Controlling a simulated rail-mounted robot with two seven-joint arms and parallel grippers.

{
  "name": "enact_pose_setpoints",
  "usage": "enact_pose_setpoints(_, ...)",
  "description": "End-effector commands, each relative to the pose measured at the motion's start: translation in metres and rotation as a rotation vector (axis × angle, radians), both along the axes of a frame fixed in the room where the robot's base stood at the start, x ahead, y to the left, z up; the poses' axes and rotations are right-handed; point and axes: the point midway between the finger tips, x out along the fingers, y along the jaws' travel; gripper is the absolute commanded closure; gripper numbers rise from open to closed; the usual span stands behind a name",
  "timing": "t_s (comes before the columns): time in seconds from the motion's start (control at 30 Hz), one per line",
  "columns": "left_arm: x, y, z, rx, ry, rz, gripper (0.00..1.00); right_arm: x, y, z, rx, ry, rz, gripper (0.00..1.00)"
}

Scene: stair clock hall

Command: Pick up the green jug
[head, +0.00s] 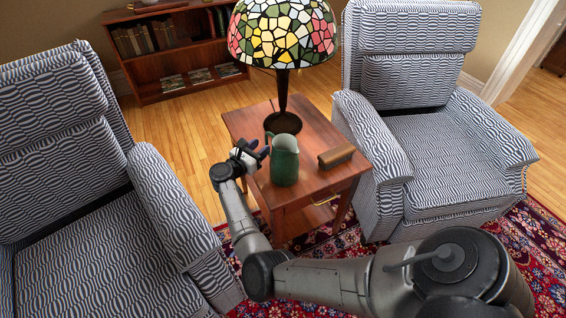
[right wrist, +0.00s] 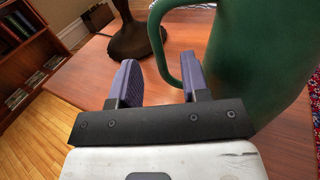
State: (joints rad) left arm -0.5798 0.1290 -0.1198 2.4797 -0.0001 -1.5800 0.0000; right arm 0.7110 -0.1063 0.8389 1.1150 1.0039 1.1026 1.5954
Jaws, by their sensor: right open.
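The green jug (head: 285,162) stands upright on the wooden side table (head: 239,121), with its handle towards the left. In the right wrist view the jug (right wrist: 262,60) fills the upper right, and its handle (right wrist: 156,40) shows ahead of and partly between the two fingers. My right gripper (head: 262,153) is open and empty, close to the jug's left side by the handle. In the right wrist view its right finger overlaps the lower handle; I cannot tell whether they touch. My left gripper is not in view.
A stained-glass lamp (head: 282,32) stands behind the jug. A brown brush-like block (head: 336,156) lies to its right. Patterned armchairs flank the table, one at left (head: 85,230) and one at right (head: 430,150). A bookcase (head: 160,65) stands at the back.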

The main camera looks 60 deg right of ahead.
Motion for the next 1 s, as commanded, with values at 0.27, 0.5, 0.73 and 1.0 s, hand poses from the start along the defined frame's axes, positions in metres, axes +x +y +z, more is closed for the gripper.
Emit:
enact_pose_setpoints(0.27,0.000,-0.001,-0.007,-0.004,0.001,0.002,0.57,-0.004,-0.022,0.000,0.001,-0.001,0.001,0.58)
enact_pose_setpoints(0.5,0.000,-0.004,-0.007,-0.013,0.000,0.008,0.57,-0.004,-0.021,0.000,0.001,0.000,0.001,0.68)
enact_pose_setpoints(0.73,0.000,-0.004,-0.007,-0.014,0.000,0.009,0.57,-0.004,-0.021,0.000,0.001,0.000,0.000,0.90)
enact_pose_setpoints(1.0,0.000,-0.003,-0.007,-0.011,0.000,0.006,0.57,-0.004,-0.021,0.000,0.001,0.001,0.000,1.00)
